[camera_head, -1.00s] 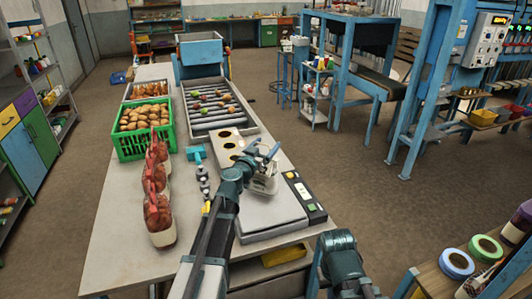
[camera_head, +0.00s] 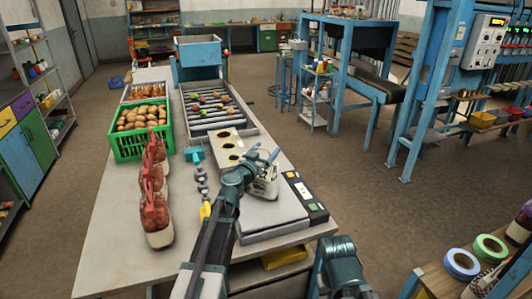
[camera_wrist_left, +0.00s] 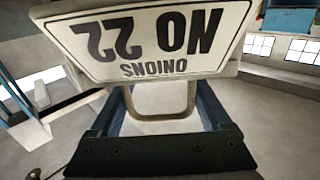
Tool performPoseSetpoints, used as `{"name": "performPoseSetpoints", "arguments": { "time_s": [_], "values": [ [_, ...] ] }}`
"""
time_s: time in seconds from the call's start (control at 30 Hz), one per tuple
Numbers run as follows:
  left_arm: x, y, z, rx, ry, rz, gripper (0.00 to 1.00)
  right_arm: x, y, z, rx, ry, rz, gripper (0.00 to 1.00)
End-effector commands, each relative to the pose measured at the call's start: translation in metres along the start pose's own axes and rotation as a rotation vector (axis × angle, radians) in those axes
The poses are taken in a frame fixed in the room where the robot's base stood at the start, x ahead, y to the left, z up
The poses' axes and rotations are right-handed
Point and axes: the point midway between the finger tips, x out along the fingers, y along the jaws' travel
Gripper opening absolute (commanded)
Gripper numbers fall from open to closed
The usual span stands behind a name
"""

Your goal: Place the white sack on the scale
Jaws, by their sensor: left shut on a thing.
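My left gripper (camera_head: 264,157) is shut on a white labelled thing (camera_head: 266,186), held near the far edge of the scale (camera_head: 272,212). In the left wrist view this thing (camera_wrist_left: 150,40) has a flat white face with a dark border, printed upside down "ONIONS NO 22". A beige loop (camera_wrist_left: 163,112) below it sits between my blue fingers (camera_wrist_left: 165,100). I cannot tell from its shape whether it is the white sack. The scale has a grey plate and a dark panel with buttons (camera_head: 306,193) on its right. The plate's visible part is bare.
Red net sacks (camera_head: 156,205) stand in a row at the table's left. Behind are a green crate (camera_head: 140,143) of brown produce, a roller tray (camera_head: 212,108) and a board with dark holes (camera_head: 226,150). The table's front left (camera_head: 115,260) is clear.

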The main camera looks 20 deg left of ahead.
Motion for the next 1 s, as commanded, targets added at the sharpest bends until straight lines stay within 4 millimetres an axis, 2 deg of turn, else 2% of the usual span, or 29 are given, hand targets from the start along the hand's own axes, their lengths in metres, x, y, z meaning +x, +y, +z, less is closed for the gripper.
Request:
{"name": "performPoseSetpoints", "arguments": {
  "time_s": [0.17,0.2,0.27,0.67,0.87,1.0],
  "values": [
    [0.0,0.0,0.004,-0.001,0.0,0.0,0.0,0.004,0.0,0.0,0.0,0.0,0.0,0.0],
    [0.0,0.0,0.003,0.0,0.0,0.0,0.88,0.003,0.0,0.0,0.0,0.0,0.0,0.0],
    [0.0,0.0,0.002,0.0,0.0,0.0,0.99,0.002,0.0,0.0,0.0,0.0,0.0,0.0],
    [-0.001,0.0,-0.002,0.0,0.0,0.0,1.0,-0.002,0.0,0.0,0.0,0.0,0.0,0.0],
    [-0.026,0.001,0.0,0.0,0.0,0.0,1.0,0.0,0.0,0.0,0.0,0.0,0.0,0.0],
    [-0.053,0.001,0.0,0.0,0.0,-0.002,1.0,0.0,0.0,0.0,0.0,0.0,0.0,0.0]
  ]
}}
